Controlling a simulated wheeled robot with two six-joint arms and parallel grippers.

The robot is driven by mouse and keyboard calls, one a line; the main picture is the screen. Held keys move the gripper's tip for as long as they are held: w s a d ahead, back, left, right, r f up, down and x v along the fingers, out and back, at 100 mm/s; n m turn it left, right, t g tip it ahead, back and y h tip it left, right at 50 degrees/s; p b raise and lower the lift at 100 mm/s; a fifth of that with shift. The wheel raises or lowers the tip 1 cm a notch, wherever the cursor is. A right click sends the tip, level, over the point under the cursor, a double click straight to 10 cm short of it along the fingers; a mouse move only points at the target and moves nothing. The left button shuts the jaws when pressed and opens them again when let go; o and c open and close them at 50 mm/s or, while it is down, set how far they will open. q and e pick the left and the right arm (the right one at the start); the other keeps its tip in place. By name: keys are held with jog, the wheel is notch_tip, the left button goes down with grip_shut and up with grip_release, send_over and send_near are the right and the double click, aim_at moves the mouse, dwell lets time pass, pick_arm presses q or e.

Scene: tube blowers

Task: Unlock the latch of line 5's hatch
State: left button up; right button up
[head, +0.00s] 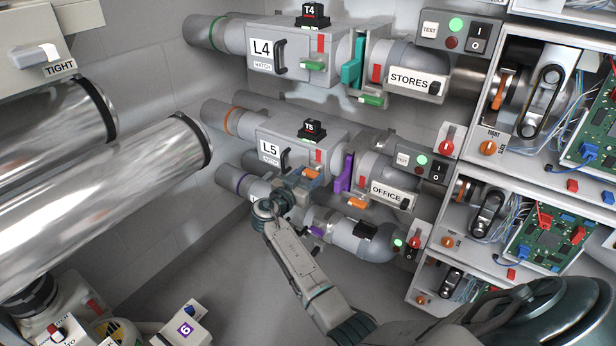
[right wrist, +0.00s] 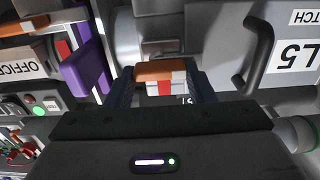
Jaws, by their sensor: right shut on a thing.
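Line 5's housing (head: 275,150) carries the L5 plate (head: 269,149), a dark hatch handle (head: 285,160) and a black T5 block on top. Its orange latch (head: 312,174) is at the lower right of the hatch front. My right gripper (head: 302,181) reaches up from below and is shut on the latch. In the right wrist view, which is upside down, the orange latch (right wrist: 160,71) lies between the two dark fingers, with a red and white patch beside it. The hatch looks closed. My left gripper is out of view.
A purple gate (head: 344,172) and the OFFICE pipe (head: 385,192) stand right of the housing. Line 4 (head: 290,52), with a green latch, is above; another line runs below, partly behind my arm. Open circuit boxes (head: 545,215) fill the right. Large metal tubes (head: 110,195) lie left.

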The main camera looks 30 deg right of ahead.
jog(key=shift+f+n+b, duration=0.1)
jog(key=shift+n+b, duration=0.25)
jog(key=shift+n, duration=0.25)
jog(key=n, duration=0.3)
jog(key=shift+w+b, duration=0.1)
jog(key=shift+b, duration=0.3)
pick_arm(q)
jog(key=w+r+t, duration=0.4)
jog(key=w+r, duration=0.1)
pick_arm(e)
jog(key=shift+n, duration=2)
jog(key=n+p, duration=0.1)
jog(key=n, duration=0.2)
jog(key=shift+w+a+n, duration=0.1)
jog(key=shift+n, duration=0.2)
jog(key=n+p, duration=0.1)
jog(key=n, duration=0.2)
jog(key=shift+p, duration=0.35)
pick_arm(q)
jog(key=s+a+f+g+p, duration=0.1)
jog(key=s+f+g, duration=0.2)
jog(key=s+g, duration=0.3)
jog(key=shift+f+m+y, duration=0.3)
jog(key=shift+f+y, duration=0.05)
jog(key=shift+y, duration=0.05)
pick_arm(e)
jog(key=shift+f+n, duration=0.2)
jog(key=shift+n, duration=1.3)
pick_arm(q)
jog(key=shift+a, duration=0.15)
